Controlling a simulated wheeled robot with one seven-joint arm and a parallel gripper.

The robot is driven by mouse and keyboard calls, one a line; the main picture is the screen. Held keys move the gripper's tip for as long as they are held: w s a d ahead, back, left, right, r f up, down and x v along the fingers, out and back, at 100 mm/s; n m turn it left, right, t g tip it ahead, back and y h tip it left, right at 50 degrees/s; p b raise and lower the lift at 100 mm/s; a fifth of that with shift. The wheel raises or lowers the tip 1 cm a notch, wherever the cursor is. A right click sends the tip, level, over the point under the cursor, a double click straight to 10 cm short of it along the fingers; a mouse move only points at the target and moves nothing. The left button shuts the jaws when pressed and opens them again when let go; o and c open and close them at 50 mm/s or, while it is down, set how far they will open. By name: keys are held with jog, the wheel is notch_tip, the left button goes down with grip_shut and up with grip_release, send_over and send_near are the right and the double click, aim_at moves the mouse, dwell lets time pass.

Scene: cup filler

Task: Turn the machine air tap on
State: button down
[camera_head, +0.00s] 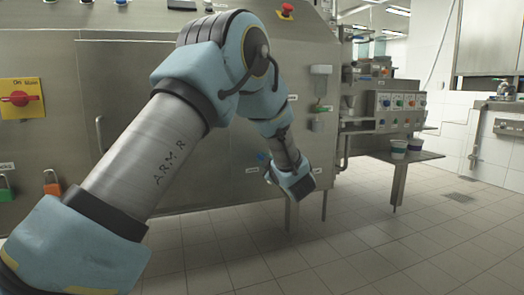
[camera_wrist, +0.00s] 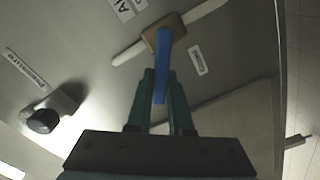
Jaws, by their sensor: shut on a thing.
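The air tap shows in the wrist view as a blue lever (camera_wrist: 161,62) on a brass-coloured body (camera_wrist: 170,28), with pale pipe on both sides, on the grey machine panel. A partly cut-off label starting with "A" (camera_wrist: 124,8) is beside it. My gripper (camera_wrist: 161,80) has its two green fingers on either side of the lever, shut on it. The lever's end reaches down between the fingers.
A black knob (camera_wrist: 42,120) sticks out of the panel in the wrist view. In the head view the machine has a red main switch (camera_head: 20,98) at left and a red button (camera_head: 287,9) on top. Cups (camera_head: 398,149) stand on a shelf at right. The tiled floor is clear.

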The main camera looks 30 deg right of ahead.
jog(key=m+p, duration=0.2)
jog(key=d+r+m+p, duration=0.1)
jog(key=m+p, duration=0.1)
jog(key=p, duration=0.1)
jog(key=d+r+m+p, duration=0.1)
jog(key=p, duration=0.1)
jog(key=shift+s+r+m, duration=0.1)
jog(key=shift+s+m, duration=0.05)
jog(key=shift+m, duration=0.25)
jog(key=m+p, duration=0.1)
jog(key=d+m+p, duration=0.1)
jog(key=p, duration=0.1)
jog(key=shift+s+r, duration=0.1)
jog(key=shift+d+m+p, duration=0.3)
jog(key=shift+m+p, duration=0.4)
jog(key=shift+m, duration=0.1)
jog(key=shift+d+m+p, duration=0.25)
jog(key=shift+m+p, duration=0.45)
jog(key=shift+m, duration=0.1)
jog(key=shift+f, duration=0.2)
jog(key=c, duration=0.8)
grip_release()
jog(key=s, duration=0.3)
jog(key=s+a, duration=0.1)
jog(key=s, duration=0.3)
jog(key=s+p, duration=0.1)
jog(key=s, duration=0.2)
jog(key=shift+s+a, duration=0.15)
jog(key=shift+s, duration=0.25)
